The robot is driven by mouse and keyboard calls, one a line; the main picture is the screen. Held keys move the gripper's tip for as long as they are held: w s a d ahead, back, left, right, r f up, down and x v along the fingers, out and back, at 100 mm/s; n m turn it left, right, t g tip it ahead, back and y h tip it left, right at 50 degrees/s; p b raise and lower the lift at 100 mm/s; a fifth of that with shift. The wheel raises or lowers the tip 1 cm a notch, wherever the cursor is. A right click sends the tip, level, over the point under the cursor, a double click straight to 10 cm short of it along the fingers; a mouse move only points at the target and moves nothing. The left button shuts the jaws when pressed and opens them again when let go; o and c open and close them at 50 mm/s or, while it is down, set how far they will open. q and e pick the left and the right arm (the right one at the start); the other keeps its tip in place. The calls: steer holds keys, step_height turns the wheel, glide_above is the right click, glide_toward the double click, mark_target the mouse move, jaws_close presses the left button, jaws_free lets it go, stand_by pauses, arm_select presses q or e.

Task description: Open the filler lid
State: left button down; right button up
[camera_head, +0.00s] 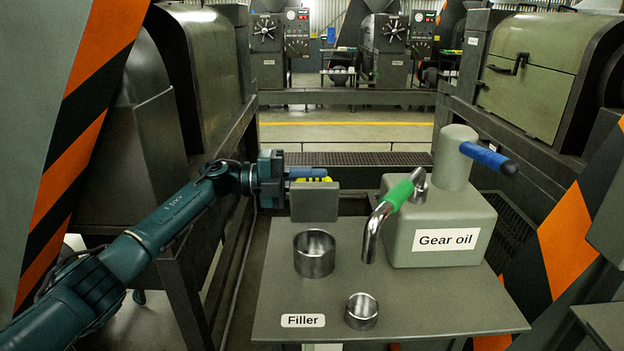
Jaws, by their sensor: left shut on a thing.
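The filler lid (314,203) is a square grey plate standing roughly upright behind a round, open metal filler neck (314,254). The neck's mouth is uncovered. My left gripper (288,175) comes in from the left and is shut at the top of the lid, beside a blue bar and a yellow-green part. The exact contact is partly hidden behind the lid. A white "Filler" label (303,321) is on the grey table (430,318) in front of the neck. My right gripper is not in view.
A grey "Gear oil" can (405,245) with a blue handle (483,156) and a green-gripped bent spout (396,194) stands right of the neck. A small open metal cup (361,312) sits at the front. Dark machines (150,110) flank the left side.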

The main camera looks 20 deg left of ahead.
arm_select(q)
steer(key=w+f+n, duration=0.1)
steer(key=w+f+n+b, duration=0.1)
steer(key=shift+w+a+n+b, duration=0.3)
steer(key=shift+w+a+n, duration=0.05)
steer(key=shift+a+n, duration=0.05)
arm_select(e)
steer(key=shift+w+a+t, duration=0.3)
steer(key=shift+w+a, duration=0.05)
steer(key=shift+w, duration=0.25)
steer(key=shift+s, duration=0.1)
arm_select(q)
steer(key=c, duration=1.5)
jaws_free()
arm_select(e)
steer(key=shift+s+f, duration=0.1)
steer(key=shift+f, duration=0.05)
arm_select(q)
steer(key=shift+o, duration=0.2)
steer(key=b+v, duration=0.3)
steer(key=v, duration=1)
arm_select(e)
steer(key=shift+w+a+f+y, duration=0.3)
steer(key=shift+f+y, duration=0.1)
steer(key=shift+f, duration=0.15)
